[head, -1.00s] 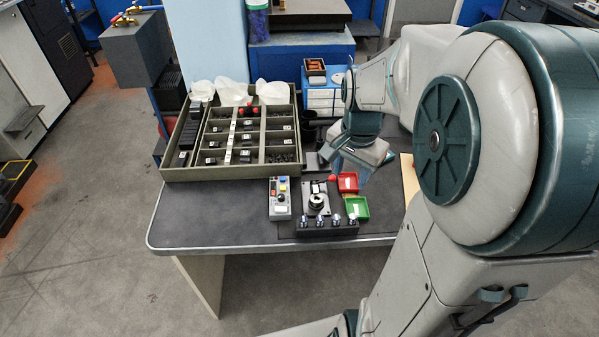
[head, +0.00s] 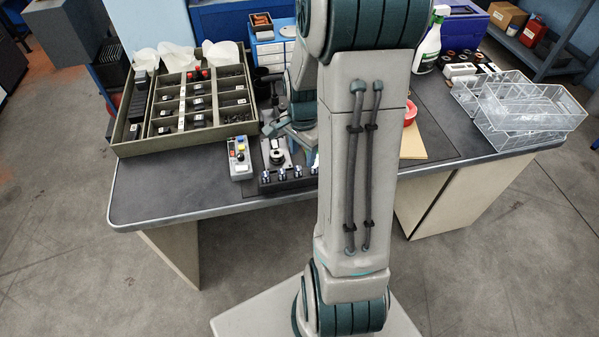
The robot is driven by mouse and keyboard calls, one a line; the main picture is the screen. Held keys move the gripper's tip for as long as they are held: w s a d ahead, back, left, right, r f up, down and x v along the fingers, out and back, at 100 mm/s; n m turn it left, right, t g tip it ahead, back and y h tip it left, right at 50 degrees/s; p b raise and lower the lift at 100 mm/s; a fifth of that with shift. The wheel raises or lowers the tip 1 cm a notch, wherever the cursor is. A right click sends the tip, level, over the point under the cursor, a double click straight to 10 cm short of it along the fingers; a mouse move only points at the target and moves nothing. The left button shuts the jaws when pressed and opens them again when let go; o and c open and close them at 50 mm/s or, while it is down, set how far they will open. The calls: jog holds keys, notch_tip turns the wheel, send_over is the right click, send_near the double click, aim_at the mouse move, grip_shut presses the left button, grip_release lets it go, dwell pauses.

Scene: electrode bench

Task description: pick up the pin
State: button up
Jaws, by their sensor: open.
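I cannot make out the pin for certain; it is too small or hidden. My gripper (head: 283,132) is low over the bench, just behind and above a small fixture with a round black part (head: 277,157). Its jaws are open as far as they show, and I see nothing held in them. My forearm hides the area to its right. A black block (head: 289,179) with several silver-topped pieces stands along the front of the fixture.
A grey control box (head: 239,160) stands left of the fixture. A large compartment tray (head: 185,142) fills the bench's left rear. Clear bins (head: 520,110), a spray bottle (head: 428,45) and a tan board (head: 412,143) are on the right. The left front edge is clear.

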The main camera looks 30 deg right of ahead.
aim_at(298, 175)
jog(key=shift+w+a+f, duration=0.1)
jog(key=shift+a+f, duration=0.1)
jog(key=shift+f, duration=1.1)
jog(key=shift+a+f, duration=0.15)
jog(key=shift+f, duration=1.1)
grip_shut()
